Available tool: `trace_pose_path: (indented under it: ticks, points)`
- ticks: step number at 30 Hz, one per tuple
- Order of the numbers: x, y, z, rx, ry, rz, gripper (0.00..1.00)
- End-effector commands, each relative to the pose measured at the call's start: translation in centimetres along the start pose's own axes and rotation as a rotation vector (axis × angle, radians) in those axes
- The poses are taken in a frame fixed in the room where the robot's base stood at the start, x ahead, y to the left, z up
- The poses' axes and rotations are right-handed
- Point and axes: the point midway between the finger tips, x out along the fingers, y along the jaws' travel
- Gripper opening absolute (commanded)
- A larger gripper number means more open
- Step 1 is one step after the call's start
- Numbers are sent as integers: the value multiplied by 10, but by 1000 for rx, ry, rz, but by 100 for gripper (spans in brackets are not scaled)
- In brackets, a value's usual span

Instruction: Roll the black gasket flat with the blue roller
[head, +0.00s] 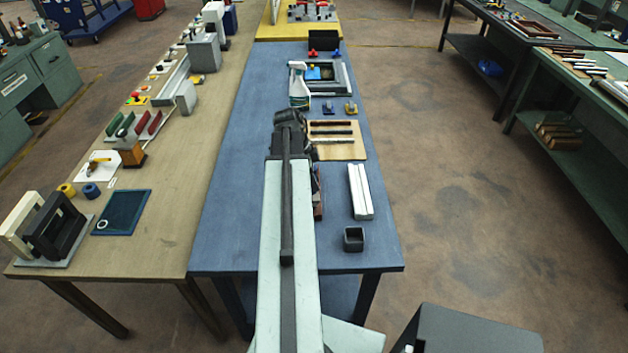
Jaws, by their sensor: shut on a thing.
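My gripper (289,118) is the dark end of my arm over the blue table, left of a tan board (345,153). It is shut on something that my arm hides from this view. Several thin strips lie across the board. The middle one is the darkest and looks like the black gasket (332,132). Its left end is close to my gripper, and I cannot tell whether they touch. A small blue-topped item (328,107) stands just beyond the board. It is too small to tell whether it is the blue roller.
A yellow-topped item (351,108) stands beside the blue-topped one. A pale grooved bar (360,191) and a small dark open box (353,239) lie nearer, at the right.

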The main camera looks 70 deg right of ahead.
Motion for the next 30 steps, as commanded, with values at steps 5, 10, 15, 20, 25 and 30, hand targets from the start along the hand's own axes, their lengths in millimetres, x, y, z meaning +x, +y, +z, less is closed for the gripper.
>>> trace_pose_path:
  ticks: [5,10,15,20,25,30]
  points:
    - [2,0,0,0,0,0,0]
    - [3,0,0,2,0,1,0]
    - [3,-1,0,2,0,0,0]
    - [3,-10,0,1,0,0,0]
    - [4,-24,1,1,0,0,0]
    - [4,-33,1,1,-1,0,0]
